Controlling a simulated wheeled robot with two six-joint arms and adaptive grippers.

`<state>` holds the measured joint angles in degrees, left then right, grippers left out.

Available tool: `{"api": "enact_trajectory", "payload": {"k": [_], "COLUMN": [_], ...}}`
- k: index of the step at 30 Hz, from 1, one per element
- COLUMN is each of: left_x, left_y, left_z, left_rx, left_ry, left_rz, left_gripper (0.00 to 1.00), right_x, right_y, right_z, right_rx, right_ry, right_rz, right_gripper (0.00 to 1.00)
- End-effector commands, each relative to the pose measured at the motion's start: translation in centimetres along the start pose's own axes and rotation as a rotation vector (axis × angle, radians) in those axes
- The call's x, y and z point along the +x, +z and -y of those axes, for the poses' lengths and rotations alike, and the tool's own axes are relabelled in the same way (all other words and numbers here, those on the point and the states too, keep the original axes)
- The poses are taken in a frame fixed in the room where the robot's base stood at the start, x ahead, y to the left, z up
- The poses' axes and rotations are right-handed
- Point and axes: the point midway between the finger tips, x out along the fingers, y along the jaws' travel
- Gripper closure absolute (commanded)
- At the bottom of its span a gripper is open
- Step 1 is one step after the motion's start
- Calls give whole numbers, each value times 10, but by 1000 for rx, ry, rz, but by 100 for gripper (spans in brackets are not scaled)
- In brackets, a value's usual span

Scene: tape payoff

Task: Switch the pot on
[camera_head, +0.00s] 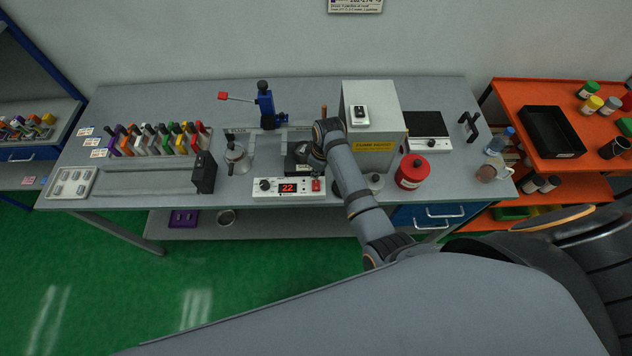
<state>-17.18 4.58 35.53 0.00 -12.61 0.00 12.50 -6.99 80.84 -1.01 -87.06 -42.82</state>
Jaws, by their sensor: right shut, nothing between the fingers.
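The pot's white control box (279,190) stands at the bench's front edge. It has a dark knob (265,185) at its left, a red display (288,188) reading 22, and a red switch (316,185) at its right end. The dark pot (293,164) sits just behind the box, partly covered by my right wrist. My right gripper (316,172) is shut and empty, pointing down just above and behind the red switch. Whether it touches the switch I cannot tell. My left gripper is not in view.
A grey box with a yellow label (375,147) stands right of my right arm, with a red canister (411,172) in front. A glass flask (236,157) and a black block (204,172) stand to the left. A blue stand (266,107) is behind.

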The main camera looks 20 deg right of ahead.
Motion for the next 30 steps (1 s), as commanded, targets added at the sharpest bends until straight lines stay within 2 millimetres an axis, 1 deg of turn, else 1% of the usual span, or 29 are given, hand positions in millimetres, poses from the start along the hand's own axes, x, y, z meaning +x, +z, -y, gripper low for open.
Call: {"api": "enact_trajectory", "payload": {"k": [9,12,15,30], "left_x": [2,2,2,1], "left_y": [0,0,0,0], "left_z": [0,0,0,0], "left_rx": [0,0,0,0], "left_ry": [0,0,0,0], "left_rz": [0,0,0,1], "left_gripper": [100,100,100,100], "right_x": [-28,-34,-36,-35], "right_y": [-4,-5,-5,-3], "right_z": [0,0,0,0], "right_rx": [0,0,0,4], "right_ry": [1,0,0,1], "right_rz": [-1,0,0,1], "right_gripper": [100,100,100,100]}}
